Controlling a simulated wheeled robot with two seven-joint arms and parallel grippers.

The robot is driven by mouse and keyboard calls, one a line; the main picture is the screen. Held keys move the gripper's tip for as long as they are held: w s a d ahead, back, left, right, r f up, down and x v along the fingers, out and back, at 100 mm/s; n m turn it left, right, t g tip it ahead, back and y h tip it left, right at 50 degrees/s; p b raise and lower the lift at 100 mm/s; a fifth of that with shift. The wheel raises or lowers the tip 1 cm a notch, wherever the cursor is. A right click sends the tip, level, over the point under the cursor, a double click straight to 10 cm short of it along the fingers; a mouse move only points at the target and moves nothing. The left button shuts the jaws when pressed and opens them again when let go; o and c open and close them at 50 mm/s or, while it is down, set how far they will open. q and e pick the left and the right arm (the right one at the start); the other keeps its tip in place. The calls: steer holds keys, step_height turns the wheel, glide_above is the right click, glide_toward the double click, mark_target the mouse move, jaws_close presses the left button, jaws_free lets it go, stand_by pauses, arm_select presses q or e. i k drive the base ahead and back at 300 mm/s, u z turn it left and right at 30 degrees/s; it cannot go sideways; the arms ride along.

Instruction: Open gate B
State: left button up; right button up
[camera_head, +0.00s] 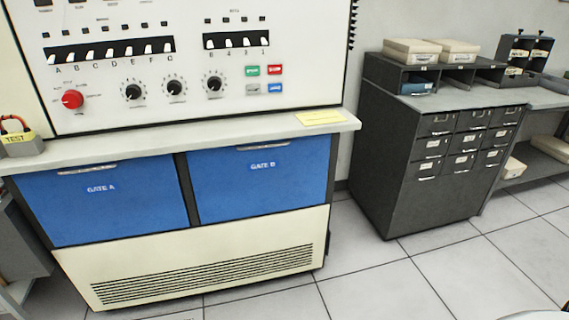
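Gate B (259,182) is a blue panel on the right half of the cabinet front, under the grey shelf, with a "GATE B" label (263,166). It looks closed, flush with the front. A light handle strip (263,147) runs along its top edge just under the shelf. Gate A (103,205) is a matching blue panel to its left, also closed, with its own handle strip (87,169). Neither of my grippers shows in the head view.
The grey shelf (200,137) juts out above both gates, with a yellow note (320,118) on it. A control panel (200,60) with switches and knobs rises behind. A dark drawer cabinet (385,165) stands to the right. Tiled floor (400,280) is open in front.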

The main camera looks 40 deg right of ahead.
mark_target(237, 181)
steer(key=z, duration=0.9)
steer(key=k, duration=0.4)
steer(key=u, duration=0.9)
steer(key=i, duration=1.15)
steer(key=z, duration=0.3)
